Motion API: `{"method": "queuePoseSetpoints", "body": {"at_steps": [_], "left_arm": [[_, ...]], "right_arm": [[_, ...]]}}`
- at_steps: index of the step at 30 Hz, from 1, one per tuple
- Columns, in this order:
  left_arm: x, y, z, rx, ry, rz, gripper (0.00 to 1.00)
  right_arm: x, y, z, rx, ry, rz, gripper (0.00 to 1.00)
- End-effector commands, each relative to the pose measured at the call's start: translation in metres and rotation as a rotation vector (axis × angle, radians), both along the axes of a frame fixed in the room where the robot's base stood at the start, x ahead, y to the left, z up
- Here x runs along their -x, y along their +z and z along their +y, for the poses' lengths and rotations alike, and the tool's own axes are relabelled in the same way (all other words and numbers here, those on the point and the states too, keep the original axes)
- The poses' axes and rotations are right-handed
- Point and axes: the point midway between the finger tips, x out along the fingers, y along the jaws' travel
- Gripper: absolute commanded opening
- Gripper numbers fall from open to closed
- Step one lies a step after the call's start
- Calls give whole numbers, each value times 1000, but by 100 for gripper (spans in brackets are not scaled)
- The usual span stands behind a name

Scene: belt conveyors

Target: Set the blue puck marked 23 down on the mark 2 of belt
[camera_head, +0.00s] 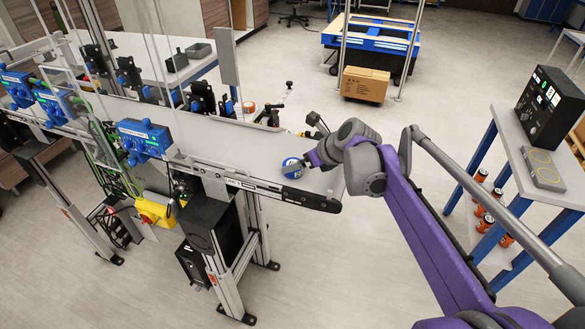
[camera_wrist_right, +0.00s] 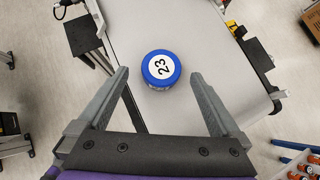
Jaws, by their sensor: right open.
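The blue puck marked 23 (camera_head: 292,168) sits on the light grey belt (camera_head: 235,146), close to its right end. In the right wrist view the puck (camera_wrist_right: 161,68) shows its white disc with the black number facing up. My right gripper (camera_wrist_right: 160,75) is open, with one fingertip on each side of the puck and a visible gap on both sides. In the head view the right gripper (camera_head: 306,164) is partly hidden by its own arm over the belt end. I cannot make out the mark 2 on the belt. My left gripper is not in view.
Blue devices (camera_head: 143,140) line the belt's near edge, and black fixtures (camera_head: 203,98) stand along its far side. A side table with a black control box (camera_head: 549,106) stands at the right. A cardboard box (camera_head: 365,84) is at the back. Floor is clear beyond the belt end.

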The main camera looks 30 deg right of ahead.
Motion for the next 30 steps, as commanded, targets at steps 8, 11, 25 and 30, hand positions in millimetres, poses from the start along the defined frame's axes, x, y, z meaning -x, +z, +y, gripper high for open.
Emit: {"method": "queuePoseSetpoints", "body": {"at_steps": [8,11,25,30], "left_arm": [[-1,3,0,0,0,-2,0],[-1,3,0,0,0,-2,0],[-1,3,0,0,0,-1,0],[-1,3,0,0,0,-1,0]], "right_arm": [[-26,-27,2,0,3,0,100],[-33,-35,4,1,2,0,100],[-35,-37,4,0,1,0,68],[-35,-37,4,0,1,0,37]]}}
